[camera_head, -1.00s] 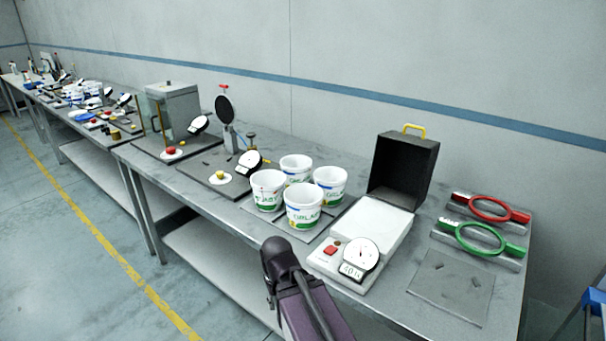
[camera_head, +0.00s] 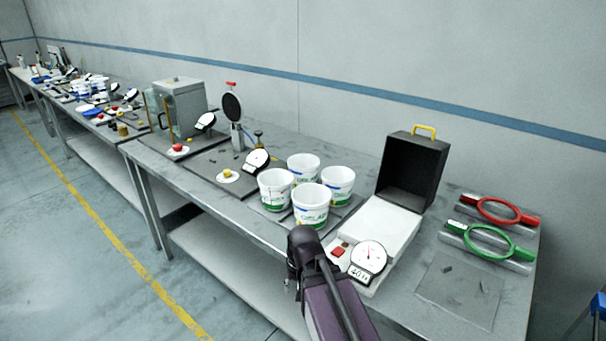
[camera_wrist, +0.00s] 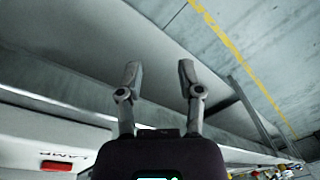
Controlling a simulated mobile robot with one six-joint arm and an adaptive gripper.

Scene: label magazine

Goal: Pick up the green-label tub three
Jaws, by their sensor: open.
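Several white tubs with green labels stand close together on a grey mat on the bench in the head view. One is at the front (camera_head: 311,207), one at the left (camera_head: 275,189), one at the right (camera_head: 338,185) and one at the back (camera_head: 303,167). I cannot read which is number three. My gripper (camera_wrist: 158,68) is open and empty in the wrist view, over the bench's front side and lower shelf. In the head view my arm covers the area just in front of the tubs, and the fingertips are hard to make out.
A white scale (camera_head: 378,228) with a dial and an open black case (camera_head: 411,172) stands right of the tubs. Red (camera_head: 499,211) and green (camera_head: 488,243) ring tools lie farther right. A dial gauge (camera_head: 256,161) and a round black-disc stand (camera_head: 232,107) are to the left.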

